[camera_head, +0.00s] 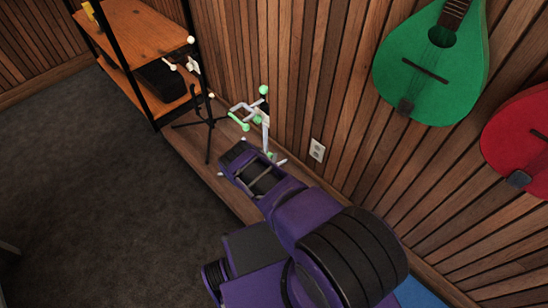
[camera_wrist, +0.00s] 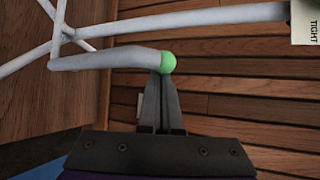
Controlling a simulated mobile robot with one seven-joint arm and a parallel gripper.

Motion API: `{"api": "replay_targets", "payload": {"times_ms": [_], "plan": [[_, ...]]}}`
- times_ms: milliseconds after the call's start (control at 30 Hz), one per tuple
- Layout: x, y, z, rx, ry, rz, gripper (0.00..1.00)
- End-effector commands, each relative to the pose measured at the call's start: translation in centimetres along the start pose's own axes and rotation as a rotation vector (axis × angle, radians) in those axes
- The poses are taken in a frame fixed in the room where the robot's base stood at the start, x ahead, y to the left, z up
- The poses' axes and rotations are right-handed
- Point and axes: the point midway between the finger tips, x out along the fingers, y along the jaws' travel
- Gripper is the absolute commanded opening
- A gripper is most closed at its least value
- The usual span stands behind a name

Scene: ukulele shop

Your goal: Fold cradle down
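The cradle (camera_head: 246,108) is a frame of white tubes with green tips on a stand by the wooden wall, in the head view. Its arms stick out to the left from the upright. In the wrist view, a white cradle arm (camera_wrist: 110,58) ends in a green ball (camera_wrist: 168,62). A tag reading "TIGHT" (camera_wrist: 305,22) is at the upper right. My gripper (camera_wrist: 160,78) has its fingers together, with the tips right at the green ball. The tips are partly hidden there, and I cannot tell whether they touch it. My purple arm hides the stand's lower part in the head view.
A black tripod stand (camera_head: 208,125) with pale tips stands left of the cradle. A wooden shelf unit (camera_head: 150,35) is behind it. A green ukulele (camera_head: 432,60) and a red one (camera_head: 520,140) hang on the wall at right. The dark carpet (camera_head: 90,180) at left is clear.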

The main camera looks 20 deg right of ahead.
Motion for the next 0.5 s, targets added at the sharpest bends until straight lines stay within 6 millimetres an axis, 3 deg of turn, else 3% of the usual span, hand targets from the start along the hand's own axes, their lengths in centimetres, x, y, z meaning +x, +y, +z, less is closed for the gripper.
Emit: {"api": "replay_targets", "payload": {"times_ms": [233, 500], "plan": [[-1.6, 1.0, 1.3, 0.003, -0.005, -0.001, 0.00], [-4.4, 3.5, 3.1, 0.002, -0.005, -0.001, 0.00]]}}
